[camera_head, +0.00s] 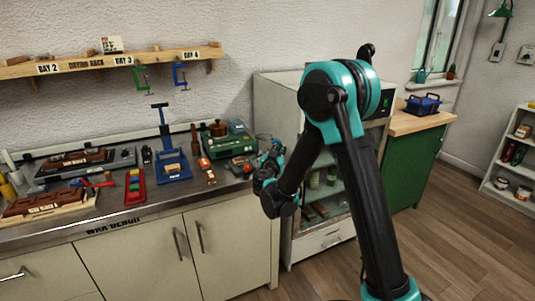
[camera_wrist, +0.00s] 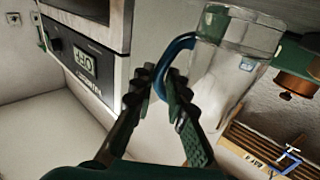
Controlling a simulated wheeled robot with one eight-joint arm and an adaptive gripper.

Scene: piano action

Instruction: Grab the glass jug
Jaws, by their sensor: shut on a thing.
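The glass jug (camera_wrist: 228,68) is clear, with a blue handle, and shows at the upper right of the wrist view. My gripper (camera_wrist: 161,78) has its two dark ridged fingers on either side of the blue handle and is shut on it. In the head view my gripper (camera_head: 268,166) is at the right end of the wax bench, partly hidden by my arm. The jug cannot be clearly made out there.
The wax bench (camera_head: 130,218) holds a green box (camera_head: 231,142), a blue press (camera_head: 172,165) and a red tray (camera_head: 135,186). A white cabinet (camera_head: 275,95) stands close behind my arm. A drying rack shelf (camera_head: 110,65) hangs above. Floor (camera_head: 445,235) is clear at right.

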